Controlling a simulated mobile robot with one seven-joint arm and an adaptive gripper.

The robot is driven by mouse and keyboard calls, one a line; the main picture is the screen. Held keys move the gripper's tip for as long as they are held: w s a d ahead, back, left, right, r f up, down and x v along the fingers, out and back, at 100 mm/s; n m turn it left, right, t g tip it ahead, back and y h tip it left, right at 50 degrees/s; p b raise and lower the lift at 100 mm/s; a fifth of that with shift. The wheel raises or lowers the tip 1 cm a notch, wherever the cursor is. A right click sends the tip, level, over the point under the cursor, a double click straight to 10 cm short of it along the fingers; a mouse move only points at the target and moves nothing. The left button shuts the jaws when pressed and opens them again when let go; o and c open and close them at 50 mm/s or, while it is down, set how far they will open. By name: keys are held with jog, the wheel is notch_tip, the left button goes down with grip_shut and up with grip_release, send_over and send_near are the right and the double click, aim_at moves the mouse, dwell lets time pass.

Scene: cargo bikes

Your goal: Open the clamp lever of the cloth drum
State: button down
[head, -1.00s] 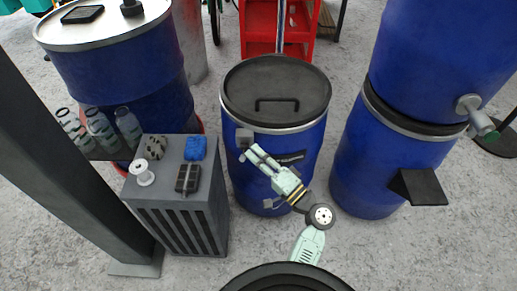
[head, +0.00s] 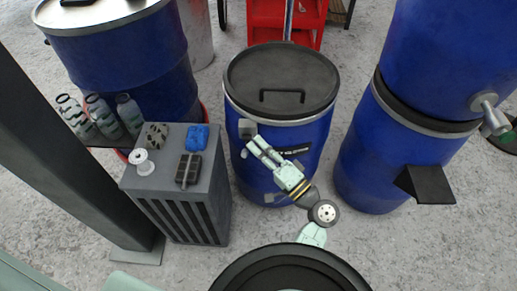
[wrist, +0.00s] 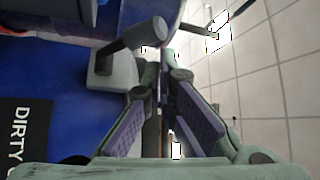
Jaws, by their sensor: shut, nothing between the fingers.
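The cloth drum (head: 277,165) is a blue barrel with a black handled lid (head: 282,80) and a metal rim band. In the wrist view its blue wall (wrist: 60,70) bears a black label (wrist: 22,135) reading "DIRTY" and a cut-off word. The clamp lever (head: 247,129) is a grey piece at the left front of the rim. In the wrist view it shows as a grey block and a bar with a rounded end (wrist: 140,35). My gripper (head: 254,146) is shut and empty, just below the lever in the head view. Whether it touches the lever cannot be told.
A grey cabinet (head: 185,190) with small items on top stands left of the drum, beside a dark post (head: 60,150). Stacked blue barrels (head: 375,165) stand close on the right, with a tap and a black ledge sticking out. A red rack (head: 290,20) stands behind.

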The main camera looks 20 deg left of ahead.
notch_tip(320, 180, up, 9)
dwell(0.3)
jog(key=shift+f, duration=0.1)
